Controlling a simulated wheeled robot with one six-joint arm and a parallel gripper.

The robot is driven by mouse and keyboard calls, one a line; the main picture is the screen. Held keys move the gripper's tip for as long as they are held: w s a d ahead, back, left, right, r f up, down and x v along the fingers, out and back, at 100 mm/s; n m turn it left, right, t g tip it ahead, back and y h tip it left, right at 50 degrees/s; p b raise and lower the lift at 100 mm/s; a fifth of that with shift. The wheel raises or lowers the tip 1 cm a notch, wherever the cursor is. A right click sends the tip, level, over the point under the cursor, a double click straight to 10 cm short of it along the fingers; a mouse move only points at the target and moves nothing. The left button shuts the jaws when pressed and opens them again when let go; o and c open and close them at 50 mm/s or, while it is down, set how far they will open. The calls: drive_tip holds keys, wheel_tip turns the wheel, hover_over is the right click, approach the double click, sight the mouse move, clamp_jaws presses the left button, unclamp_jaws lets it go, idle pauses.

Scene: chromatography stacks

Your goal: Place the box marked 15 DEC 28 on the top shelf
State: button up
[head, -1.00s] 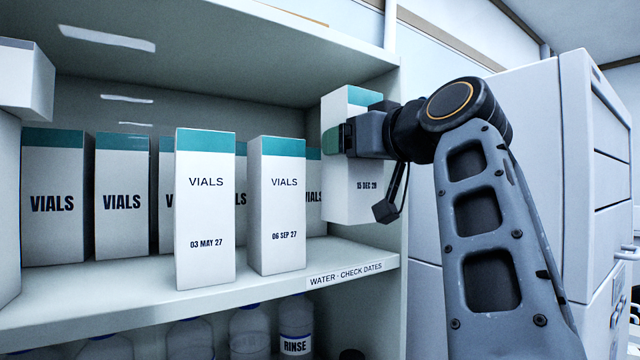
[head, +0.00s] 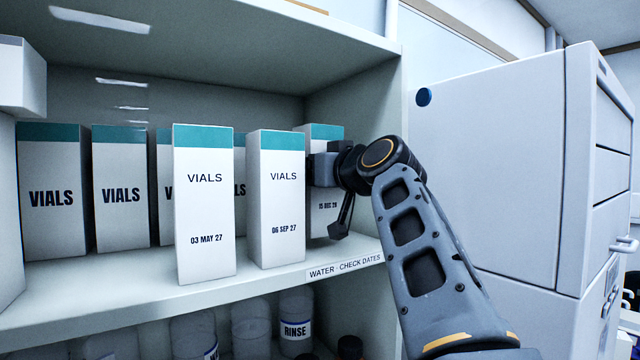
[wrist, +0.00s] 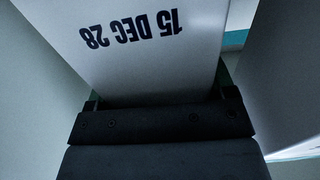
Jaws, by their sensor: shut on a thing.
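The box marked 15 DEC 28 (head: 322,226) is white with a teal top band. It is inside the shelf bay at the right end, just right of the 06 SEP 27 box (head: 277,205), which hides part of it. My gripper (head: 318,166) is shut on it from the front. In the wrist view, its printed face (wrist: 150,35) shows upside down beyond my gripper (wrist: 160,105). The box looks upright over the shelf (head: 130,285); I cannot tell whether its base touches. The 03 MAY 27 box (head: 205,215) stands farther left near the front edge.
More VIALS boxes (head: 122,190) stand in a row behind. The shelf's right side wall (head: 375,110) is close to my gripper. Another shelf board (head: 230,40) is above. RINSE bottles (head: 296,325) are below. A white cabinet (head: 490,170) stands right.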

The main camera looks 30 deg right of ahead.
drive_tip(key=shift+w+f, duration=0.2)
drive_tip(key=shift+f, duration=0.8)
drive_tip(key=shift+f, duration=0.15)
drive_tip(key=o, duration=1.1)
